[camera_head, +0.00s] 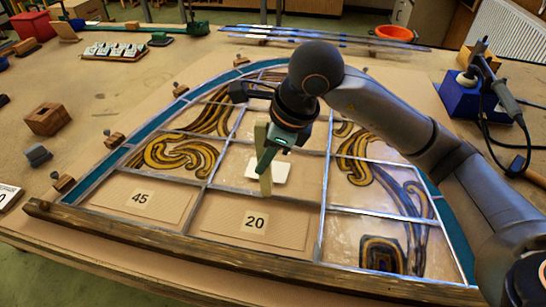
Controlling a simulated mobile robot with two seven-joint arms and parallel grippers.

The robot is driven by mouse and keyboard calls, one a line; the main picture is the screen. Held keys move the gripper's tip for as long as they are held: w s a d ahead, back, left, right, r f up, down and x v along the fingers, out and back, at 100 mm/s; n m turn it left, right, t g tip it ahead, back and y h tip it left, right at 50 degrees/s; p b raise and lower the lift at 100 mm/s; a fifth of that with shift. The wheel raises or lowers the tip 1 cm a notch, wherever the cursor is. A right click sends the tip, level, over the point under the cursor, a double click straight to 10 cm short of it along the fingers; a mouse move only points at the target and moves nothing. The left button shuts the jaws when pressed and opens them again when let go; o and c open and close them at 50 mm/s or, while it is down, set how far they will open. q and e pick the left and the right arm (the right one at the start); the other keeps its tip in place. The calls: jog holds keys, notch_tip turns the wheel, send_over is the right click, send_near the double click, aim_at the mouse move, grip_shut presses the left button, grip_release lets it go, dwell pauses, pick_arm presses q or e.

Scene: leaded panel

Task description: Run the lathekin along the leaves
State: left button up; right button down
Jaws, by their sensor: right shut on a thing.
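The arched leaded panel lies flat on the bench, with grey lead leaves (325,190) between its panes. My right gripper (262,165) is over the middle of the panel, shut on a pale wooden stick, the lathekin (265,184). The lathekin stands nearly upright, its lower end by a lead near the centre. I cannot tell whether it touches the lead. A white piece (281,172) lies just behind it. Brown paper panels marked 45 (140,198) and 20 (255,221) fill two lower openings. My left gripper is not in view.
A dark wooden batten (200,250) runs along the panel's front edge. Small wooden blocks (64,183) stand around the curved rim. Lead strips (330,38) and an orange bowl (394,33) lie at the back. A soldering iron stand (468,98) with a cable is at right.

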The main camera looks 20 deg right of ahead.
jog(key=w+a, duration=0.7)
jog(key=a, duration=0.4)
jog(key=shift+w+b, duration=0.25)
jog(key=shift+b, duration=0.15)
dwell(1.7)
jog(key=shift+a, duration=0.15)
notch_tip(320, 180, up, 5)
jog(key=p, duration=0.2)
jog(key=shift+p, duration=0.4)
dwell(0.7)
